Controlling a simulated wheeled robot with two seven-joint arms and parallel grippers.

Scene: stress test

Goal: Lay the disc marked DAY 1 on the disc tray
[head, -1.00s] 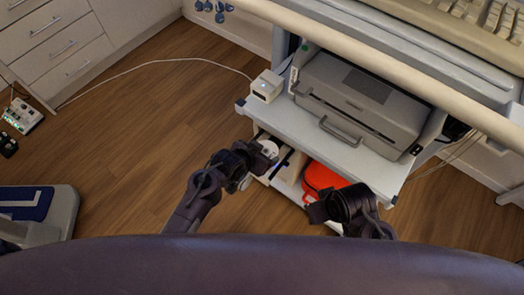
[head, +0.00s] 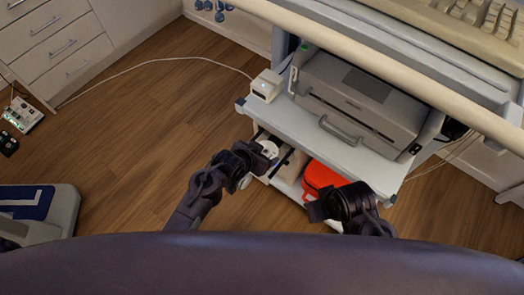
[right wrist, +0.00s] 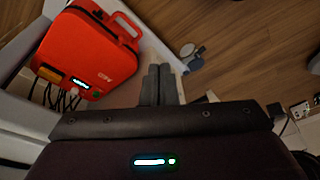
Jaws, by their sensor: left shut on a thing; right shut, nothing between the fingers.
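A small white disc (head: 269,149) shows at the tip of my left gripper (head: 264,158), beside the left end of the cart's lower shelf. The left gripper is shut on it, though the fingers are small and partly hidden. No marking on the disc is readable. I cannot clearly make out the disc tray among the small pale and dark items by the left gripper. My right gripper (head: 317,211) is by the red case at the shelf's front. In the right wrist view its two fingers (right wrist: 161,84) are together and empty.
The red case (head: 322,177) stands on the lower shelf, and also shows in the right wrist view (right wrist: 90,47). Wooden floor is open to the left.

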